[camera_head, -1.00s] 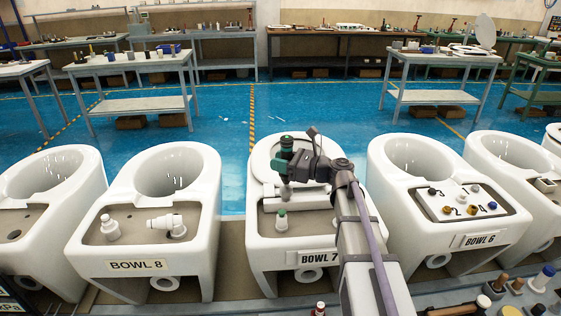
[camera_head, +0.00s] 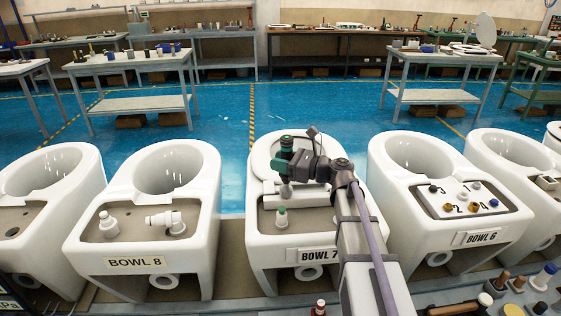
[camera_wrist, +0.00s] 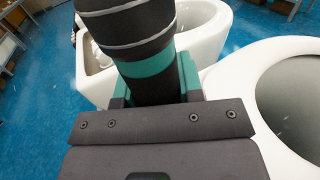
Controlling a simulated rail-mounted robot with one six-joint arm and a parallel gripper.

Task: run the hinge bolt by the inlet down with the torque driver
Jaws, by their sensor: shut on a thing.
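My gripper (camera_head: 287,160) is over the rear deck of Bowl 7 (camera_head: 262,226) in the head view. It is shut on the torque driver (camera_head: 286,144), a dark tool with teal parts. In the wrist view the driver (camera_wrist: 140,50) rises between the teal finger pads, with grey rings around its dark body. The lower end of the driver is near the hinge area behind the seat. The arm and driver hide the hinge bolts there, so I cannot tell whether the tip touches one.
Bowl 8 (camera_head: 195,255) stands to the left with white fittings on its deck. Bowl 6 (camera_head: 410,212) stands to the right with a numbered plate (camera_head: 462,200) of coloured knobs. Several tools stand on a bench (camera_head: 470,300) at the lower right.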

